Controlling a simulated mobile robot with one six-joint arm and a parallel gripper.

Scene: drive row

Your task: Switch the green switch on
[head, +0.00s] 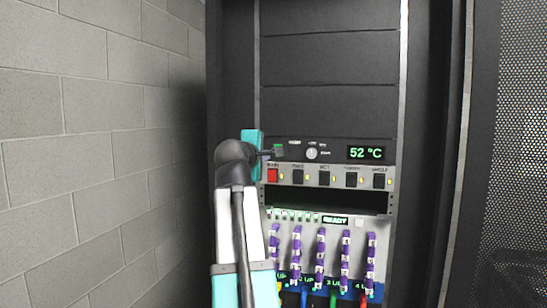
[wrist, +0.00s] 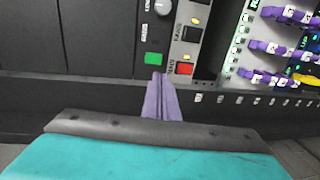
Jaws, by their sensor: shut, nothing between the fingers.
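The green switch (head: 278,149) sits on the dark upper panel, left of a round white knob, and is partly covered by my gripper in the head view. In the wrist view the whole green switch (wrist: 153,58) shows as a small green rectangle. My gripper (head: 270,153) is shut and empty, its fingers pointing at the panel. In the wrist view its fingertips (wrist: 158,78) end just below the green switch in the picture. I cannot tell whether they touch it, nor which way the switch is set.
A red switch (head: 272,175) heads a row of black switches (head: 325,178) just below. A display (head: 366,153) reads 52 °C. An open dark slot and a panel with purple-banded cables (head: 320,250) lie lower. A block wall (head: 90,130) stands at left.

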